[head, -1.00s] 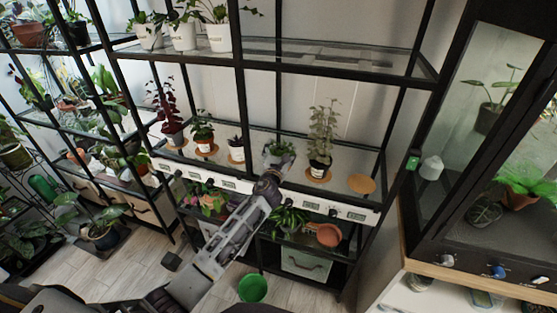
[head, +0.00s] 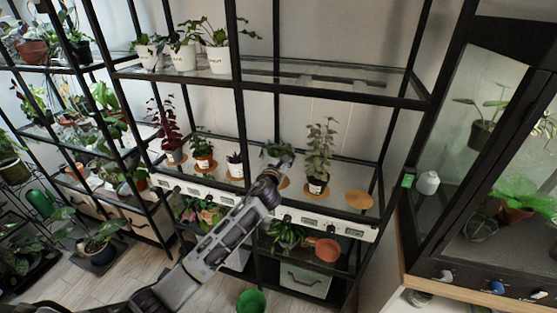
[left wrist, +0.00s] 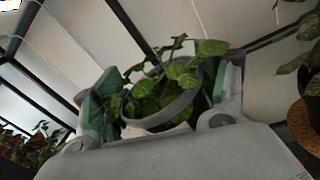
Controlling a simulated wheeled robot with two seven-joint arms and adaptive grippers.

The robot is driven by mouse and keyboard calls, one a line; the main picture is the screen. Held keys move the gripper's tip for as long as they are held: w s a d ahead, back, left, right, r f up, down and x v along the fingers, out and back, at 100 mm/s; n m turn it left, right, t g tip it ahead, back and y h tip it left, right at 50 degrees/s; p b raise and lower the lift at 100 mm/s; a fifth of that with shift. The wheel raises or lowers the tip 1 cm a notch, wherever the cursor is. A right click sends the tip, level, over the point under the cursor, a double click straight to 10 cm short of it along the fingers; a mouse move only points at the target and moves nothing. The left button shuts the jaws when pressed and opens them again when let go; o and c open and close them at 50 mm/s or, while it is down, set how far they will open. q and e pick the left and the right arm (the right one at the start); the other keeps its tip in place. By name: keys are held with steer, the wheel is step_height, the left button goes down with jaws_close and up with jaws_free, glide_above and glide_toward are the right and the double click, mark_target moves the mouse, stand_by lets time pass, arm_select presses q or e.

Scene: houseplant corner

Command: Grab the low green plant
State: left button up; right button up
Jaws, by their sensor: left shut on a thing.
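The low green plant (head: 279,150) is in a small pale pot, mostly hidden behind my gripper in the head view. My left gripper (head: 274,166) reaches in from the front of the middle shelf and is shut on its pot. In the left wrist view the plant's green leaves (left wrist: 185,72) rise between the two fingers of the gripper (left wrist: 165,105), with the round pot rim around them. Part of a cork disc (head: 284,182) shows below and beside the gripper. My right gripper is not in view.
A taller grey-green plant (head: 319,155) stands close on the right, with an empty cork disc (head: 359,199) beyond it. A small dark plant (head: 235,165) stands on the left. Black shelf posts (head: 240,90) and the glass shelf above bound the space.

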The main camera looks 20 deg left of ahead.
arm_select(q)
steer(key=shift+r, duration=1.5)
